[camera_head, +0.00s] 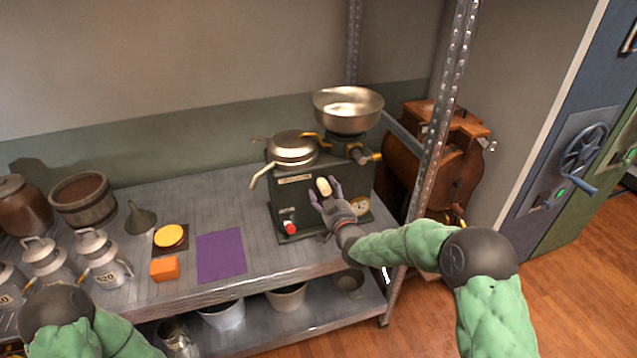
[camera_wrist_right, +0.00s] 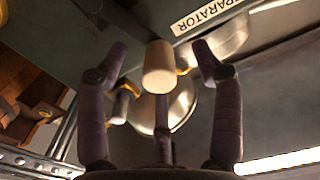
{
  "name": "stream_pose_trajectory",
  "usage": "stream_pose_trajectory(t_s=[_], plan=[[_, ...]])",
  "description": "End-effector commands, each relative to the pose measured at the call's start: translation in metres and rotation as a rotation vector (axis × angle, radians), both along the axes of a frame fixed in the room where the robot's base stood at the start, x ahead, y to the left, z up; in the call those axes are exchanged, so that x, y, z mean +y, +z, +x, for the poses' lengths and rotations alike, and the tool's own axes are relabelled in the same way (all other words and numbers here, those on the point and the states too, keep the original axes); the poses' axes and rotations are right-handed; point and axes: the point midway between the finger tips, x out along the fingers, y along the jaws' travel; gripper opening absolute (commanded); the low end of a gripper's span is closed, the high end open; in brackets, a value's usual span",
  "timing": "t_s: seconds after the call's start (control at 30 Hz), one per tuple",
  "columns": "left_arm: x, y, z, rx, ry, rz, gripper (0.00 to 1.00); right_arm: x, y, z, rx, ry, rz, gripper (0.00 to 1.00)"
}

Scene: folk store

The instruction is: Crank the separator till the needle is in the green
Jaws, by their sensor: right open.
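The dark green separator (camera_head: 300,205) stands on the metal shelf, with a steel bowl (camera_head: 348,108) on top and spouts below it. Its crank knob (camera_head: 324,187), pale and rounded, sticks out from the front. My right gripper (camera_head: 325,196) is open at the knob. In the right wrist view the knob (camera_wrist_right: 159,67) sits between the spread purple fingers (camera_wrist_right: 159,75), with visible gaps on both sides. A small round gauge (camera_head: 360,206) is at the lower right of the front; its needle is too small to read. My left gripper is out of view; only part of my left arm shows.
A red knob (camera_head: 290,227) is at the separator's lower left. A purple mat (camera_head: 221,256), orange block (camera_head: 165,269), yellow disc (camera_head: 171,236), funnel (camera_head: 140,218) and milk cans (camera_head: 102,258) stand left. A shelf post (camera_head: 436,130) rises close on the right, before a wooden churn (camera_head: 455,165).

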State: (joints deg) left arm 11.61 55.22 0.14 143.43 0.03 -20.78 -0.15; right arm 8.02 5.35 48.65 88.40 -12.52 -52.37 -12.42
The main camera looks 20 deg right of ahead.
Motion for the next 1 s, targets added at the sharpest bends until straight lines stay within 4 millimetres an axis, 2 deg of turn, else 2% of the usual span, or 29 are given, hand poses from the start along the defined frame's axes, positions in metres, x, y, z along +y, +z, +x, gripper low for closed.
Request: stream_pose_trajectory(t_s=[1.0], plan=[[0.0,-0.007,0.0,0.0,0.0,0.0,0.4,-0.003,-0.001,-0.068,0.001,-0.001,0.0,0.67]])
